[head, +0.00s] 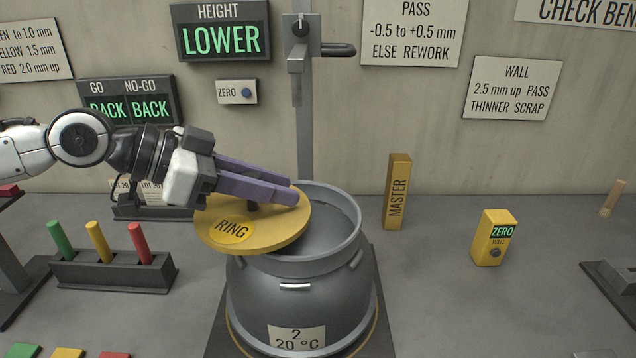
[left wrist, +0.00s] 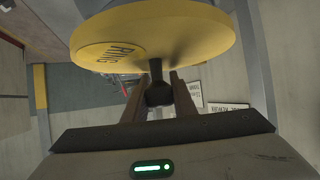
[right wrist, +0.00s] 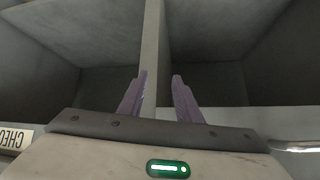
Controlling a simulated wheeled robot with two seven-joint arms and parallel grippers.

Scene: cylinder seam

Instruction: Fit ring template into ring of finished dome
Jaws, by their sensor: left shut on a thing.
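The ring template is a yellow disc (head: 285,232) marked RING with a dark central knob. My left gripper (head: 278,192) is shut on that knob and holds the disc tilted over the left part of the dome's open mouth. In the left wrist view the disc (left wrist: 190,40) stands beyond the fingers, which close on the knob. The finished dome (head: 300,295) is a grey vessel labelled 2, 20 °C, with a round ring (head: 352,215) at its top. The disc hides the ring's left side; I cannot tell whether they touch. My right gripper (right wrist: 160,95) is open and empty before grey compartments.
A post (head: 304,130) with a height gauge rises behind the dome. A yellow MASTER block (head: 397,192) and a yellow wall gauge (head: 494,238) stand to the right. A rack (head: 112,272) with green, yellow and red pins stands left.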

